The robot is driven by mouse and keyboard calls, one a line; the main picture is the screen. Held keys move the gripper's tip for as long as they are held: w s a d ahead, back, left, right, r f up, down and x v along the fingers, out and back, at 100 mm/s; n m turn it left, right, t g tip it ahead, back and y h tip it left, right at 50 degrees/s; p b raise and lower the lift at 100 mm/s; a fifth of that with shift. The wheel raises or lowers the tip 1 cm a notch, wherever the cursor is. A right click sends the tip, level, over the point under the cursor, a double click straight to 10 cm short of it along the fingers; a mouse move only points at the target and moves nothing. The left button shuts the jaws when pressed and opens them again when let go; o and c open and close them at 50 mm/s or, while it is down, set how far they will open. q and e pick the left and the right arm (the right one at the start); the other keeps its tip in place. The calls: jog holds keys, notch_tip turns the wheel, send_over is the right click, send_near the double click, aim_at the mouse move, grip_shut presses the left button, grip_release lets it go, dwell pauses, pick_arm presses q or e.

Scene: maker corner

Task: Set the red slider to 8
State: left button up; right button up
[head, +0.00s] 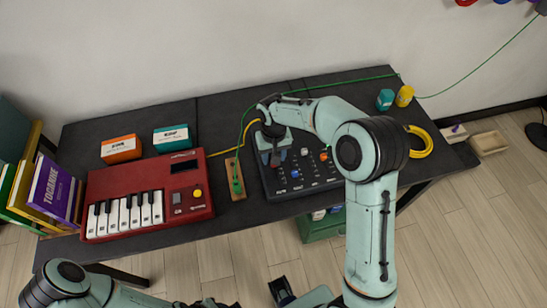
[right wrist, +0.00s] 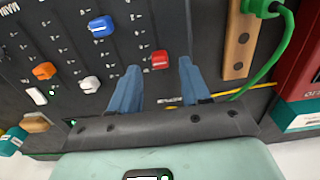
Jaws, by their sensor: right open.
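The red slider cap (right wrist: 160,60) sits on the dark slider panel (head: 325,180), in its own slot with white scale marks. My right gripper (right wrist: 159,66) is open over the panel, with one blue finger on each side of the red cap. I cannot tell whether either finger touches it. In the head view my right gripper (head: 274,157) points down at the panel's left part and mostly hides the red slider. The scale numbers are too small to read. My left gripper (head: 282,288) is low at the bottom edge, away from the panel; its jaws are unclear.
Other caps stand close by: blue (right wrist: 101,27), white (right wrist: 90,85) and orange (right wrist: 44,71). A wooden strip with a green cable (head: 237,180) lies left of the panel, then a red keyboard (head: 180,182). A yellow cable coil (head: 420,142) lies right.

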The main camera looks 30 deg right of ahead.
notch_tip(320, 180, up, 11)
jog(key=p, duration=0.1)
jog(key=shift+r, duration=0.15)
dwell(0.5)
